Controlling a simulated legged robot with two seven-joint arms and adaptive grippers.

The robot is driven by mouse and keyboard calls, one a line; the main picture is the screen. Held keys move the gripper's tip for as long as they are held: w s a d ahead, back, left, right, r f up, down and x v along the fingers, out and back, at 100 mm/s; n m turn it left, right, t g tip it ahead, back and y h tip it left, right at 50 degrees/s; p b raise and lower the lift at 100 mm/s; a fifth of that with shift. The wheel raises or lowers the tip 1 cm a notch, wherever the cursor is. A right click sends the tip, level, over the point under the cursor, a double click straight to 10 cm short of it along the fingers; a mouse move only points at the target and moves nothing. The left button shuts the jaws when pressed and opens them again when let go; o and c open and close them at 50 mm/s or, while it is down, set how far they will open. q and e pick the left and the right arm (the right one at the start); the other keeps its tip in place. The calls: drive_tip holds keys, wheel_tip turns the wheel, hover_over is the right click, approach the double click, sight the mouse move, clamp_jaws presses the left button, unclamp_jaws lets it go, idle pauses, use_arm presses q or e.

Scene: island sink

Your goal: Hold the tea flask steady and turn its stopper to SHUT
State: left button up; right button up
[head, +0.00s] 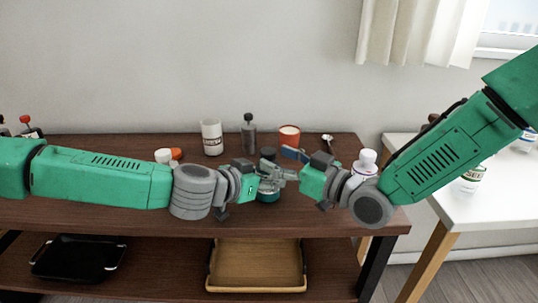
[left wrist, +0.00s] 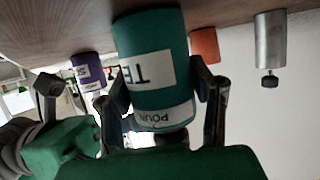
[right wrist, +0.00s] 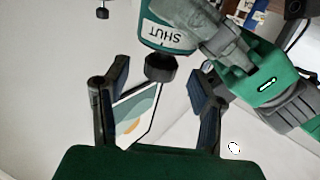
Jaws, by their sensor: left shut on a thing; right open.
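The teal tea flask (head: 268,196) stands on the brown table, mostly hidden by my grippers in the head view. My left gripper (head: 268,180) is shut around its body. In the left wrist view the flask (left wrist: 158,65) sits between the two fingers, with part of a white label and the word POUR on its collar. In the right wrist view the word SHUT shows on the flask (right wrist: 168,30). The dark stopper knob (right wrist: 160,67) is between the tips of my open right gripper (right wrist: 158,78), with clear gaps on both sides. Any pointer mark on the stopper is not visible.
A white-capped bottle (head: 366,160) is close behind my right wrist. A white table (head: 500,205) is at right.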

drive_tip(key=v, duration=0.9)
use_arm(q)
drive_tip(key=o, duration=1.3)
drive_tip(key=shift+o, duration=0.2)
use_arm(e)
drive_tip(key=shift+w, duration=0.1)
